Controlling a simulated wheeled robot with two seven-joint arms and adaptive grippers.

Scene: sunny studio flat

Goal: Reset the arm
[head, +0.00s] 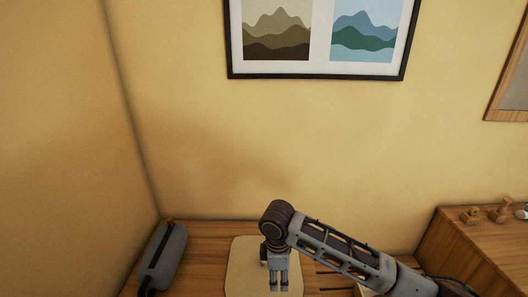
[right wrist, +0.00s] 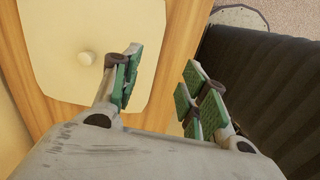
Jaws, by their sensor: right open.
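My right gripper (head: 279,284) hangs at the end of my right arm, which comes in from the right in the head view. It points down over a cream board (head: 243,268) on a wooden surface. In the right wrist view the gripper (right wrist: 162,70) is open, with its green-padded fingers apart and nothing between them. My left gripper does not show.
A grey elongated object (head: 166,255) lies left of the board on the wooden surface (head: 205,245). A wooden cabinet (head: 470,250) with small wooden items stands at right. A framed picture (head: 318,70) hangs on the yellow wall. A dark ribbed surface (right wrist: 260,80) shows in the wrist view.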

